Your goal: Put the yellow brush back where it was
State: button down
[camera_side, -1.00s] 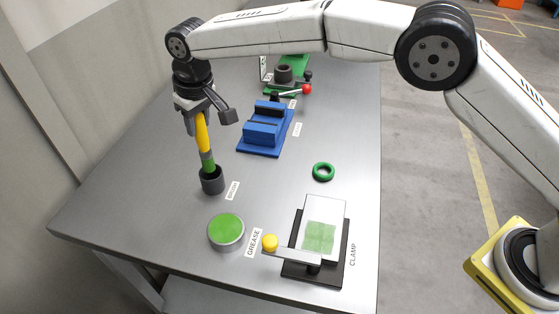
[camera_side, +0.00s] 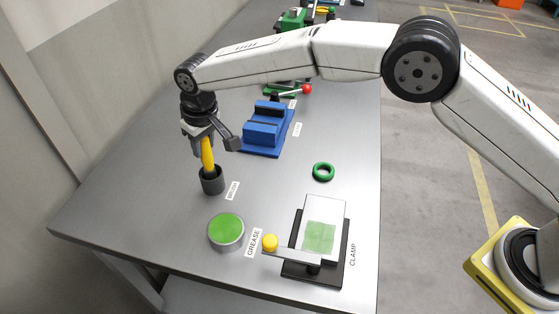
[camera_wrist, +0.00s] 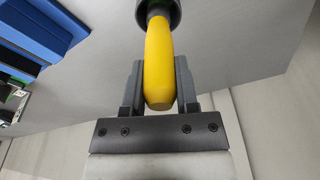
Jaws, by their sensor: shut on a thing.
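The yellow brush (camera_side: 207,154) stands nearly upright with its lower end inside the dark round holder (camera_side: 212,182), beside the label BRUSH. Its bristle end is hidden in the holder. My gripper (camera_side: 206,150) is shut on the upper part of the yellow handle, just above the holder. In the wrist view the yellow brush (camera_wrist: 159,60) lies between the two fingers of my gripper (camera_wrist: 160,85), and the dark holder (camera_wrist: 158,12) surrounds its far end.
A green-topped grease tin (camera_side: 226,231) stands in front of the holder. A clamp (camera_side: 318,245) with a yellow knob holds a plate with a green patch at the front right. A green ring (camera_side: 323,171) lies mid-table. A blue vise-like block (camera_side: 265,130) stands behind.

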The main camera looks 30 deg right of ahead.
jog(key=shift+f, duration=0.15)
jog(key=shift+c, duration=1.8)
grip_release()
notch_tip(320, 180, up, 12)
jog(key=s, duration=0.1)
jog(key=shift+s+d, duration=0.35)
jog(key=shift+d, duration=0.1)
